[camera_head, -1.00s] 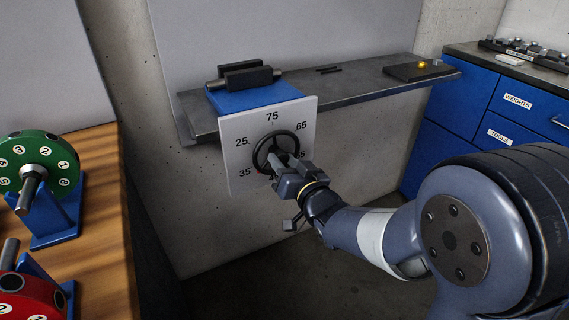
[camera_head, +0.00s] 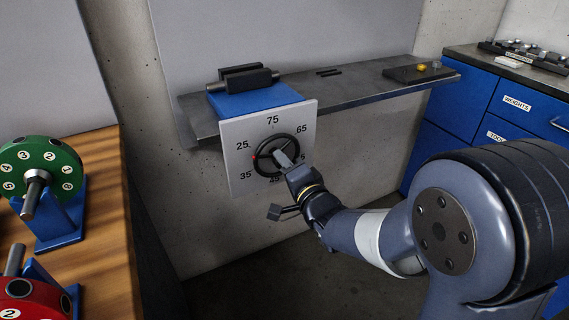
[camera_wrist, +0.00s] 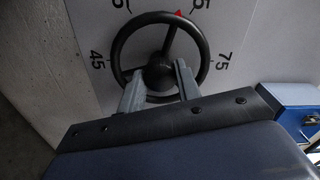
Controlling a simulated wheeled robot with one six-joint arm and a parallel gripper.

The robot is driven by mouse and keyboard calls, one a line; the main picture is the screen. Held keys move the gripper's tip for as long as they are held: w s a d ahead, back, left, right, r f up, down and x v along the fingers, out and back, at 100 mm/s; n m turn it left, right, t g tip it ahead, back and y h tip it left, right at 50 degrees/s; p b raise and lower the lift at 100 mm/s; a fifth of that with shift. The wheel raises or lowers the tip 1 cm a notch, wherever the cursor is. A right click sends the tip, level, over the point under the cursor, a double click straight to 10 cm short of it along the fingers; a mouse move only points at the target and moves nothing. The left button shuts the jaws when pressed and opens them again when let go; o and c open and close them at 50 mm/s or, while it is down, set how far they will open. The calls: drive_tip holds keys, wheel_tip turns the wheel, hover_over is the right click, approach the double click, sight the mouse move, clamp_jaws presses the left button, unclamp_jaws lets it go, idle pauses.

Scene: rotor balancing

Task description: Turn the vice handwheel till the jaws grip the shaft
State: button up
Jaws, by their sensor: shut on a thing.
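The black vice handwheel (camera_head: 277,153) stands on the white numbered dial plate (camera_head: 240,165) in the head view. My gripper (camera_head: 283,158) is at the wheel, shut on it near the hub. The wrist view shows the handwheel (camera_wrist: 160,52) with my two fingers (camera_wrist: 160,85) on either side of its hub; the exact contact is partly hidden. A red mark (camera_head: 254,157) is at the wheel's left rim, between 25 and 35. The blue vice (camera_head: 255,101) has dark jaws (camera_head: 247,77) with a grey shaft (camera_head: 217,86) lying between them. Whether the jaws touch it is too small to tell.
The vice sits on a grey wall shelf (camera_head: 340,92), with dark strips (camera_head: 328,72) and a dark block (camera_head: 420,73) farther right. A green rotor (camera_head: 42,170) and a red rotor (camera_head: 35,300) stand on the wooden bench (camera_head: 105,210) at left. Blue drawers (camera_head: 515,105) stand at right.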

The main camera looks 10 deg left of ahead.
drive_tip(key=shift+m, duration=1.1)
drive_tip(key=o, duration=1)
drive_tip(key=p+v, duration=0.1)
drive_tip(key=v, duration=1)
drive_tip(key=shift+p, duration=0.35)
drive_tip(key=shift+w, duration=0.1)
